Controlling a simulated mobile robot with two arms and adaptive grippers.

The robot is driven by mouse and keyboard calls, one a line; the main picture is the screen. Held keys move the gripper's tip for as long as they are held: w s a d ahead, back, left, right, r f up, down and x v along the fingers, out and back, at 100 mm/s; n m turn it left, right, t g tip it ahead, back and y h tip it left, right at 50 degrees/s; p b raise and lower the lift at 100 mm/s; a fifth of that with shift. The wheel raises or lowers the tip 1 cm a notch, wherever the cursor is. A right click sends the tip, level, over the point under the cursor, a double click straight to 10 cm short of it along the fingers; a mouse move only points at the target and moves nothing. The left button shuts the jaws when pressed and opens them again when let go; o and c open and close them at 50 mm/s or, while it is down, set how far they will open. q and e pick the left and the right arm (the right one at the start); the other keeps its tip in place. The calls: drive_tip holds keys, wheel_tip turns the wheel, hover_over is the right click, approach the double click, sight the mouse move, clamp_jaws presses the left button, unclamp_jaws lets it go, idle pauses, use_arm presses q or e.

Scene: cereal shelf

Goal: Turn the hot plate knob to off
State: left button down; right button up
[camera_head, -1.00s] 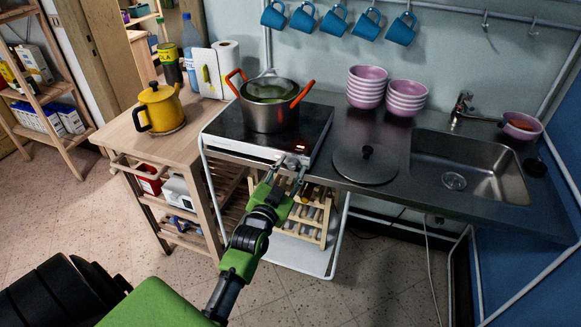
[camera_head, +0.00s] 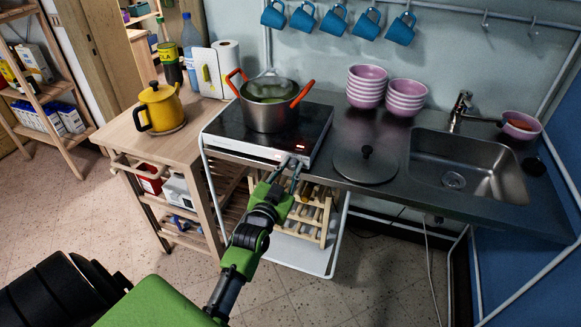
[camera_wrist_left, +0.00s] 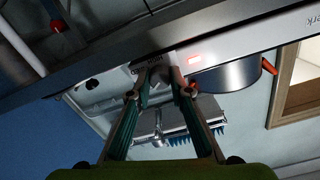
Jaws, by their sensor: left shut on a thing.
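The hot plate (camera_head: 233,148) is a white-fronted unit with a dark top, set into the counter's left end. A small red display is lit near its front right corner; the display also glows in the wrist view (camera_wrist_left: 194,60). My left gripper (camera_head: 293,164) is at the right part of the front panel, shut on the knob. In the wrist view both fingertips (camera_wrist_left: 160,66) meet the panel (camera_wrist_left: 245,43) beside the display. My right gripper is not in view.
A steel pot (camera_head: 270,117) with orange handles stands on the hot plate. A round lid (camera_head: 350,168) lies on the counter to the right, before the sink (camera_head: 490,165). A yellow kettle (camera_head: 160,108) stands on the wooden cart at left. Pink bowls (camera_head: 366,88) stand behind.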

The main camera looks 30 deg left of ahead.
use_arm(q)
drive_tip(key=n+p, duration=0.2)
drive_tip(key=n, duration=0.3)
drive_tip(key=n+p, duration=0.1)
drive_tip(key=n, duration=0.2)
drive_tip(key=shift+n, duration=1.4)
drive_tip(key=c, duration=1.8)
unclamp_jaws()
drive_tip(key=shift+c, duration=0.2)
